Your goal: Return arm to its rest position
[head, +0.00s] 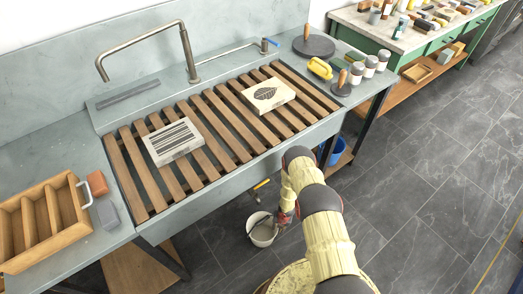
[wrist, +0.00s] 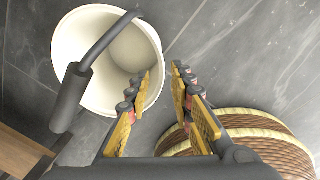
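My arm reaches down in front of the sink bench in the head view. My gripper (head: 284,214) hangs low beside a white bucket (head: 262,234) on the floor, partly hidden by my arm.
The slatted sink bench (head: 225,170) holds two printed stones (head: 174,141) (head: 268,95). A wooden divided tray (head: 72,238) sits at its left end. A blue bucket (head: 333,150) stands beneath the bench's right side. A green worktable (head: 415,38) stands at the back right. Open tiled floor (head: 430,170) lies right.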

